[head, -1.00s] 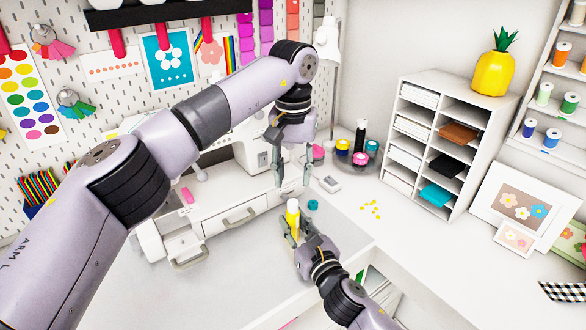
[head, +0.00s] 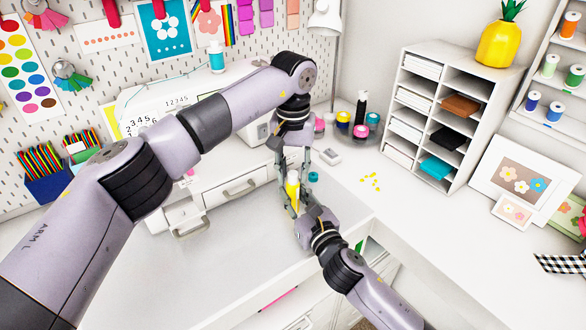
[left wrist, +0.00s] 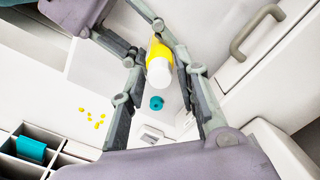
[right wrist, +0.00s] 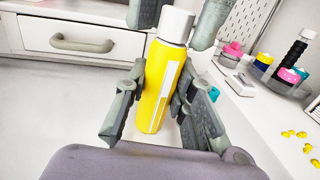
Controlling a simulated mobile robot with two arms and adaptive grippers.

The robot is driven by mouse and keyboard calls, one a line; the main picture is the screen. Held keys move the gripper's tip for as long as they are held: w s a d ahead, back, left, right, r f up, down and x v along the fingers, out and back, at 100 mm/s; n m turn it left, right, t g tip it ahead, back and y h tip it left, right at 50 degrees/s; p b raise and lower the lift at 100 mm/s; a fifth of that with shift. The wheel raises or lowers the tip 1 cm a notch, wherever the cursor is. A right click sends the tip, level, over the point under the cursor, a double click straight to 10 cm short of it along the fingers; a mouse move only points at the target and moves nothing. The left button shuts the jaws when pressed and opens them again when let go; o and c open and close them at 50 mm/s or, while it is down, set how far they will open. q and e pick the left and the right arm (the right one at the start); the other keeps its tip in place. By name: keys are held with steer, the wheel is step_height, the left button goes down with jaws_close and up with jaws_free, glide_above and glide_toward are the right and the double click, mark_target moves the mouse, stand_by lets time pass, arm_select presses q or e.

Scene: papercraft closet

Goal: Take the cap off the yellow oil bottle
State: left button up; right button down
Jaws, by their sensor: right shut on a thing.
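The yellow oil bottle (head: 292,190) stands about upright, with a white cap (right wrist: 175,24) on its top. My right gripper (head: 298,206) is shut on the bottle's yellow body (right wrist: 160,85), which shows between its fingers in the right wrist view. My left gripper (head: 293,168) points down from above. It is open, with one finger on each side of the white cap (left wrist: 159,72). I cannot tell whether either finger touches it. Part of the bottle is hidden behind the right gripper's fingers in the head view.
A small teal cap (head: 313,177) lies just right of the bottle. The white drawer unit with its handle (head: 240,187) is close on the left. Yellow bits (head: 371,181) and a cubby shelf (head: 440,120) are to the right. The tabletop in front is clear.

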arm_select(q)
jaws_close()
stand_by(0.3)
